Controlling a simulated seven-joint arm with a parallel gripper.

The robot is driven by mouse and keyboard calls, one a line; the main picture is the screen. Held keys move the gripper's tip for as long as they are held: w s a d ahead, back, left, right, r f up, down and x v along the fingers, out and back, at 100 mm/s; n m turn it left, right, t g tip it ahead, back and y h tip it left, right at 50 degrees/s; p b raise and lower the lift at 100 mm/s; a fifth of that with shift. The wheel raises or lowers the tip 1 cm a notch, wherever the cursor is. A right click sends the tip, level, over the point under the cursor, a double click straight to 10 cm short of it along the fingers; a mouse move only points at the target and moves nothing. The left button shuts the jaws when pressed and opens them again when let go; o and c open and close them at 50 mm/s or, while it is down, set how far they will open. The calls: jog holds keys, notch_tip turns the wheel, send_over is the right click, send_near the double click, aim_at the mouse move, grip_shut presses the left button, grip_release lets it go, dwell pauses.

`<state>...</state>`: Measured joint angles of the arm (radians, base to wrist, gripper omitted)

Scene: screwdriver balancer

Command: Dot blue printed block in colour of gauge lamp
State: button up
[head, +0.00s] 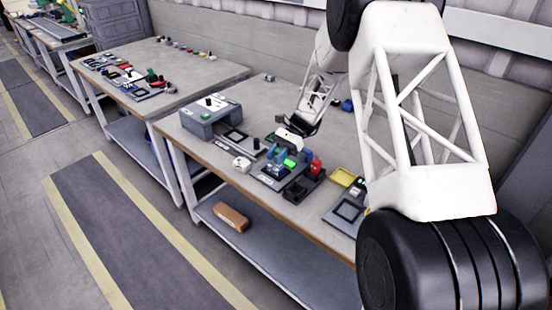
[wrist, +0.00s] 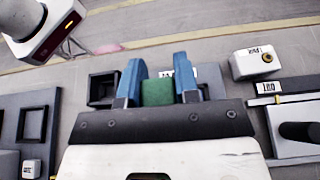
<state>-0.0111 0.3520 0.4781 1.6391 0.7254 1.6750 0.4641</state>
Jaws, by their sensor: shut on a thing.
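My gripper (wrist: 158,80) has two blue fingers, shut on a dark green block (wrist: 158,93). In the head view my gripper (head: 280,156) is low over the dark grey station on the near table. A bright green patch (head: 290,162) shows beside the fingers; I cannot tell whether it is the gauge lamp or part of the held thing. A red upright piece (head: 316,167) stands just right. Small dark blue pieces (head: 346,105) lie farther back on the table; I cannot tell whether one is the blue printed block. The held block's lower end is hidden.
A grey machine (head: 203,124) and a small white block (head: 242,163) stand left of the gripper; the white block (wrist: 257,63) also shows in the wrist view. A yellow tray (head: 343,177) and a grey framed plate (head: 347,211) lie right. An empty dark socket (wrist: 103,89) is beside the fingers.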

jog(key=shift+r, duration=3)
jog(key=s+m+t+y, duration=0.1)
jog(key=m+t, duration=0.2)
jog(key=s+m+t+y, duration=0.1)
jog(key=m+t, duration=0.2)
jog(key=t, duration=0.1)
jog(key=s+a+m+t+y, duration=0.1)
jog(key=m+t+y, duration=0.1)
jog(key=m+t, duration=0.2)
jog(key=shift+s+f, duration=0.15)
jog(key=shift+s, duration=0.2)
jog(key=s+d+m+t, duration=0.1)
jog(key=m+t, duration=0.1)
jog(key=s+d+f+m+t+h, duration=0.1)
jog(key=d+m+t, duration=0.1)
jog(key=s+d+f+m+t+h, duration=0.1)
jog(key=m+t, duration=0.1)
jog(key=shift+s+d, duration=0.1)
jog(key=shift+d, duration=0.05)
jog(key=shift+s+d+f+m+t+h, duration=0.35)
jog(key=shift+s+d+m+t+h, duration=0.25)
jog(key=shift+d+t+h, duration=0.15)
jog(key=shift+a+f, duration=0.1)
jog(key=shift+f, duration=0.05)
